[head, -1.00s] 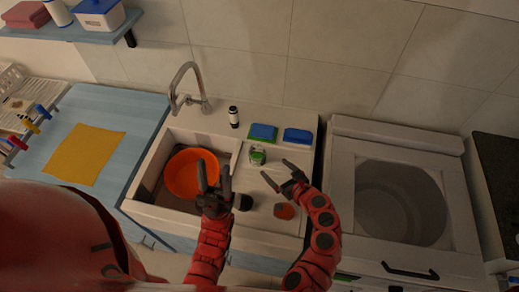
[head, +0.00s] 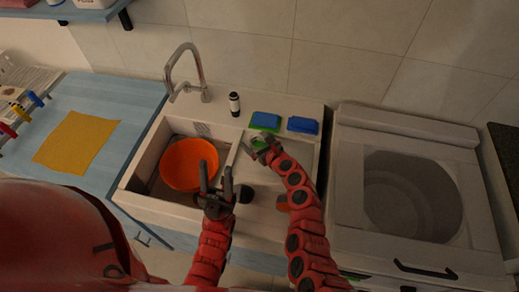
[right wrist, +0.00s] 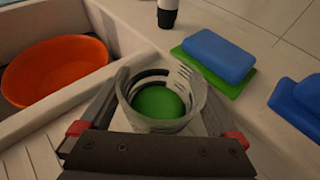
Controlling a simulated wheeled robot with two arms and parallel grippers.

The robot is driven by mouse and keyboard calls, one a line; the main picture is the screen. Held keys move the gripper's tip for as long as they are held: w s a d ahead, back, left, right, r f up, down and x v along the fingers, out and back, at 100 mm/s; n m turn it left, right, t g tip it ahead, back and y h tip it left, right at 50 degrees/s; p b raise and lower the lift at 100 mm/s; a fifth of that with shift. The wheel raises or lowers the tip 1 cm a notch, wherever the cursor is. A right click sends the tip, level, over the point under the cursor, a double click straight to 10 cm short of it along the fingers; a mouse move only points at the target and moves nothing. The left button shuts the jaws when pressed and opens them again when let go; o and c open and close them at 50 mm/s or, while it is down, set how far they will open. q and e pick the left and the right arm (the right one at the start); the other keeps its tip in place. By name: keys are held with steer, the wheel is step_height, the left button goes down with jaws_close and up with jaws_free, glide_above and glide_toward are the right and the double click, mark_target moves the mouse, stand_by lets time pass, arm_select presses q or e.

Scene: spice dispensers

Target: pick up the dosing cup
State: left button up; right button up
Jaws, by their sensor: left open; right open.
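The dosing cup (right wrist: 160,103) is a clear cup with a green bottom, upright on the white ribbed drainboard in the right wrist view. In the head view the cup (head: 258,138) is partly hidden by my right gripper (head: 257,152). My right gripper is open, with its fingers on either side of the cup; I cannot tell whether they touch it. My left gripper (head: 217,183) is open and empty, pointing up in front of the sink's right side.
An orange bowl (head: 189,165) sits in the sink. Behind the cup are a green-and-blue sponge (head: 265,121), a blue sponge (head: 303,125) and a black-and-white bottle (head: 234,103). A dark round object (head: 245,194) and an orange object (head: 282,203) are nearer.

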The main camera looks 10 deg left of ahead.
steer(key=shift+w+a+f, duration=0.1)
steer(key=shift+w+a, duration=0.05)
steer(key=c, duration=1.3)
steer(key=shift+r, duration=0.2)
